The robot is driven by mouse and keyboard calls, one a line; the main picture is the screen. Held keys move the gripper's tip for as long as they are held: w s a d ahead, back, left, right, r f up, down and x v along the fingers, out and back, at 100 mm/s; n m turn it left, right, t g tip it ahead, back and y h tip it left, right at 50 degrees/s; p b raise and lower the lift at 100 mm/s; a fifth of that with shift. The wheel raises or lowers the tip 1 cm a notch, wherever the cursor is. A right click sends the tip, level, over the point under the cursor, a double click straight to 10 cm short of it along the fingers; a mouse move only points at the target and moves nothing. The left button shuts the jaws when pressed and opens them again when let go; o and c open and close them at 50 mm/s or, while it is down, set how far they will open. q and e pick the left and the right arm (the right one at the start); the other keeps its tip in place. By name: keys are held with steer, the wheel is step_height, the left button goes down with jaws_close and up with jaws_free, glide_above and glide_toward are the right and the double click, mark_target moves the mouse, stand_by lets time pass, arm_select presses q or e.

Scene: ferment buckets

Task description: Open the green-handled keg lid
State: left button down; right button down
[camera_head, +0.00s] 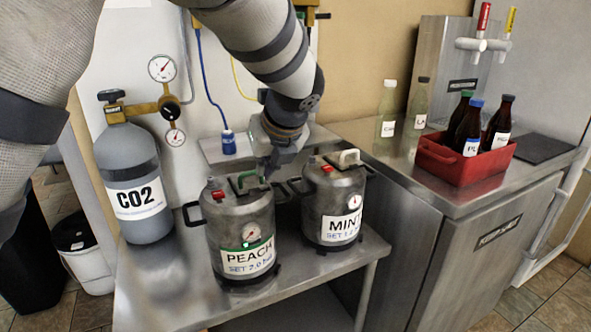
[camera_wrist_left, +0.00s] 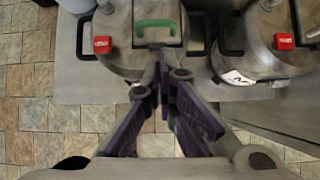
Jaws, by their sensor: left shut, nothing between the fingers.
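The PEACH keg (camera_head: 240,228) is a grey metal keg on the steel table, with a green lid handle (camera_head: 248,181) and a red part on top. In the left wrist view the green handle (camera_wrist_left: 155,24) lies across its lid, near the top of the picture. My left gripper (camera_head: 272,172) is shut and empty, just right of the green handle in the head view. In the left wrist view its fingertips (camera_wrist_left: 161,68) come together just below the handle, and I see no grip on it. Whether they touch the lid, I cannot tell.
The MINT keg (camera_head: 335,205), with a pale handle, stands close on the right. A CO2 cylinder (camera_head: 134,180) with gauges stands on the left. A red crate (camera_head: 460,165) of dark bottles sits on the right counter (camera_head: 400,170). The table's front left is bare.

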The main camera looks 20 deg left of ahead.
mark_target(256, 191)
arm_select(q)
steer(key=x, duration=0.8)
steer(key=shift+s, duration=0.1)
